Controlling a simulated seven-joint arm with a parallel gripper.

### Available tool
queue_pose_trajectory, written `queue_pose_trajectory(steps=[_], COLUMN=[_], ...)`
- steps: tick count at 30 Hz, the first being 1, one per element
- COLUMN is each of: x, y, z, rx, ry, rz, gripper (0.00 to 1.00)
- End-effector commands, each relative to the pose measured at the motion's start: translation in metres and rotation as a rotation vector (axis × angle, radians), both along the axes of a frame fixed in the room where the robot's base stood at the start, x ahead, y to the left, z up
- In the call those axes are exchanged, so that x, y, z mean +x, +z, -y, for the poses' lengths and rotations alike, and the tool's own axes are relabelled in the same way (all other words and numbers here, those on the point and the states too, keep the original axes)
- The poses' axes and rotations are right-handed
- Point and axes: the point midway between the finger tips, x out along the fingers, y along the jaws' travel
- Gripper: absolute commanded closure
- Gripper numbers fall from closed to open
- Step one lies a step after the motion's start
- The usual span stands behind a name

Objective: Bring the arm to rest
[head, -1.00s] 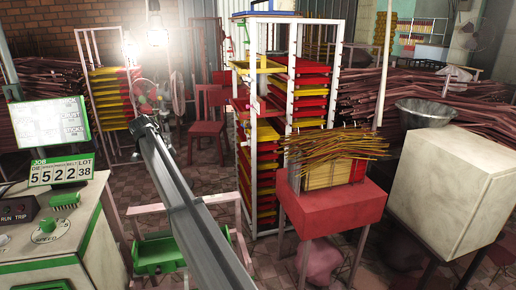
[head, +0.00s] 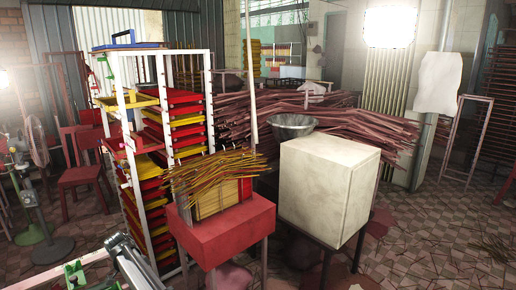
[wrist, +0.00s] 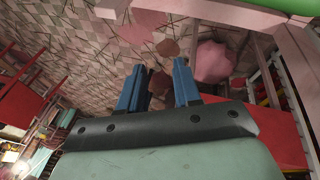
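My gripper (wrist: 159,88) shows in the wrist view, with its two blue fingers standing apart. Nothing is seen held between them. Beyond the fingertips lies the tiled floor (wrist: 85,45), strewn with thin sticks. A reddish rounded lump (wrist: 213,62) lies beyond the right finger, and a red surface (wrist: 280,135) is to the right of the gripper. I cannot tell how far these are from the fingers. The gripper is not seen in the head view.
In the head view, a red stand (head: 222,232) carries a bundle of incense sticks (head: 215,172). Beside it are a pale box (head: 325,190) with a metal bowl (head: 293,126) and a rack of trays (head: 128,105). A grey rail (head: 130,268) is lower left. Floor (head: 440,235) is open at right.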

Motion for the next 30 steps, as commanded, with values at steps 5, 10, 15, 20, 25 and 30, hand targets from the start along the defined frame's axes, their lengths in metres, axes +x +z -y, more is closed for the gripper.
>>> queue_pose_trajectory(steps=[5,10,15,20,25,30], x=[0.002,-0.006,-0.028,-0.060,-0.106,-0.160], y=[-0.064,-0.121,-0.177,-0.222,-0.262,-0.291], z=[0.084,0.163,0.248,0.325,0.397,0.461], rx=[-0.014,-0.014,0.001,0.030,0.074,0.131], ry=[0.038,0.080,0.124,0.164,0.204,0.241], rz=[-0.086,-0.176,-0.273,-0.364,-0.454,-0.534], gripper=[0.67,0.67,0.67,0.67,0.67,0.67])
